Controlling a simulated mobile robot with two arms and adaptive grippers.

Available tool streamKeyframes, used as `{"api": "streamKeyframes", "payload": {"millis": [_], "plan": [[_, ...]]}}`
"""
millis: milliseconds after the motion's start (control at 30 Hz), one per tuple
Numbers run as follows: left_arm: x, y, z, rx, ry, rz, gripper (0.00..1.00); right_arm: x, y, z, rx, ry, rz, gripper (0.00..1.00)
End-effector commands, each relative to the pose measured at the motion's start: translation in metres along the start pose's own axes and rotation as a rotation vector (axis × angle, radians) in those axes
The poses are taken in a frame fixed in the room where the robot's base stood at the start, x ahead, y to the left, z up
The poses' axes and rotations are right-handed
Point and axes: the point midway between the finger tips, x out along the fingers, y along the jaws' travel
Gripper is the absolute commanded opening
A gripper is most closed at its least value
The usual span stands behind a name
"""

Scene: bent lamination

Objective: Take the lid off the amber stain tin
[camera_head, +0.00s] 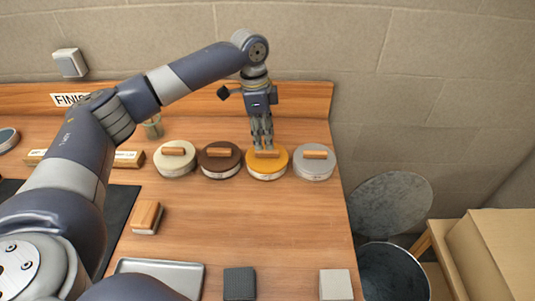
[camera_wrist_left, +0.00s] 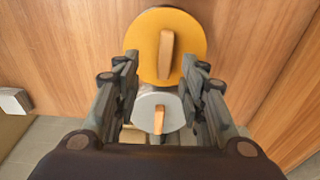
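The amber stain tin (camera_head: 267,173) stands on the wooden bench in a row of tins. Its amber-yellow lid (camera_head: 280,160) is on it and has a wooden bar handle (camera_head: 266,154). My left gripper (camera_head: 263,147) points down right at this lid, by the handle. In the left wrist view the lid (camera_wrist_left: 150,25) and its handle (camera_wrist_left: 166,55) show ahead, between the two spread fingers (camera_wrist_left: 160,72). The fingers are open and nothing is held; whether they touch the lid I cannot tell. My right gripper is not in view.
A grey-lidded tin (camera_head: 314,162) stands close on the right, a brown-lidded tin (camera_head: 220,160) close on the left, then a cream-lidded one (camera_head: 174,159). A wooden-topped block (camera_head: 147,217), a metal tray (camera_head: 187,275) and two small blocks lie nearer. The bench middle is clear.

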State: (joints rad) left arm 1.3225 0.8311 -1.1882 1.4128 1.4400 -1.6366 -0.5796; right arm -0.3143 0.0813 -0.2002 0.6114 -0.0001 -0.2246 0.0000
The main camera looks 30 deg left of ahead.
Motion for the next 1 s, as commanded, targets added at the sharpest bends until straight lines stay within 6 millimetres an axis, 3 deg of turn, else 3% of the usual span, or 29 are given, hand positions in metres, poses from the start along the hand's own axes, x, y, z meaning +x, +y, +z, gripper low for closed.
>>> {"api": "streamKeyframes", "payload": {"millis": [167, 400, 733, 900, 1000], "plan": [[0.013, -0.001, 0.001, -0.001, -0.002, 0.002, 0.38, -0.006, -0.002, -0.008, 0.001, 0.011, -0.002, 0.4], [0.048, -0.004, 0.002, 0.0, -0.002, 0.002, 0.38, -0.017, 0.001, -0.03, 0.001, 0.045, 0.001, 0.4], [0.057, -0.004, 0.002, 0.001, 0.0, -0.001, 0.38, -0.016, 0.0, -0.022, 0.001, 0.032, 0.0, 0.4], [0.056, -0.004, 0.002, 0.001, 0.0, -0.001, 0.0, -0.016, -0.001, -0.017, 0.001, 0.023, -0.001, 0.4], [0.056, -0.004, 0.002, 0.001, 0.0, -0.001, 0.0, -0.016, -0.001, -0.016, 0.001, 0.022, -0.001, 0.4]]}}
